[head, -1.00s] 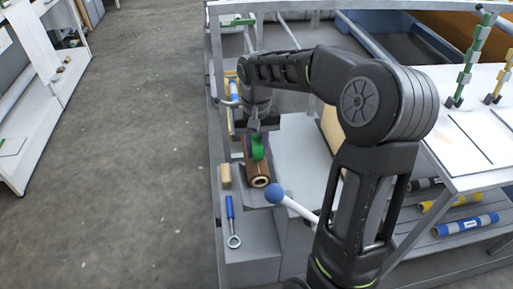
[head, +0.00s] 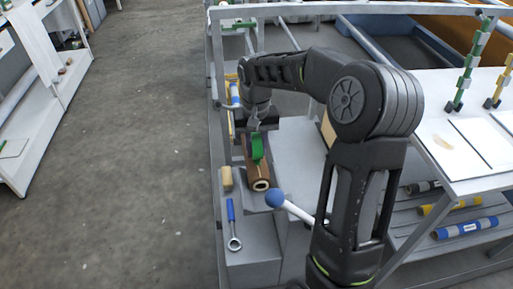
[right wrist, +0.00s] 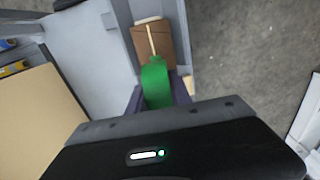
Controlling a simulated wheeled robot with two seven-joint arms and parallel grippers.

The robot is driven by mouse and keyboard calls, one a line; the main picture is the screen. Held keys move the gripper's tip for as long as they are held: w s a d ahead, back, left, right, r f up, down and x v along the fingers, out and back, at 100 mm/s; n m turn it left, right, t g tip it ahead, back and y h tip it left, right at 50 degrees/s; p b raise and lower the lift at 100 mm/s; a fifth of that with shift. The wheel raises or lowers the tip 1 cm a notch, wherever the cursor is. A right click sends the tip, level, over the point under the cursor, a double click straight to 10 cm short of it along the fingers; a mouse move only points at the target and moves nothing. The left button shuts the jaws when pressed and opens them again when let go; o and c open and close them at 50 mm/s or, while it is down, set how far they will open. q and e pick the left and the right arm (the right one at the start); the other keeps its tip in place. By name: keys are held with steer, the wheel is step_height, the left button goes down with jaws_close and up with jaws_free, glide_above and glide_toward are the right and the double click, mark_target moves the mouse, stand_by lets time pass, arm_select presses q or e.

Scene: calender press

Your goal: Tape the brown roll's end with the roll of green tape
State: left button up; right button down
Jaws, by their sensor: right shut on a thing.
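The brown roll (head: 259,174) lies on a grey surface at the bench's near left end, its pale-ringed end facing me. In the right wrist view the brown roll (right wrist: 148,42) shows a pale strip along its top. My right gripper (head: 255,127) points down above the far part of the roll. It is shut on the green tape (head: 257,147), which also shows between the fingers in the right wrist view (right wrist: 155,82). The tape overlaps the roll in both views; I cannot tell whether they touch. My left gripper is out of view.
A tan block (head: 226,178) stands left of the roll. A blue-handled ring tool (head: 232,224) lies in front. A blue ball-ended lever (head: 275,198) sticks up close to the roll's right. Shelves with coloured rolls (head: 465,228) stand at right. Open floor lies left.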

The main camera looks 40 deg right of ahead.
steer(key=shift+w+d, duration=0.15)
steer(key=shift+w, duration=0.05)
stand_by(0.4)
steer(key=shift+w+d+p, duration=0.2)
steer(key=shift+w+p, duration=0.2)
steer(key=shift+w+d, duration=0.1)
steer(key=shift+w, duration=0.05)
steer(key=shift+w+d, duration=0.15)
steer(key=shift+w, duration=0.2)
stand_by(0.3)
steer(key=shift+w+d+p, duration=0.1)
steer(key=shift+p, duration=0.3)
steer(key=shift+w+d, duration=0.15)
steer(key=shift+w, duration=0.1)
steer(key=shift+w+d, duration=0.1)
steer(key=shift+w, duration=0.05)
steer(key=shift+w+p, duration=0.15)
steer(key=shift+p, duration=0.2)
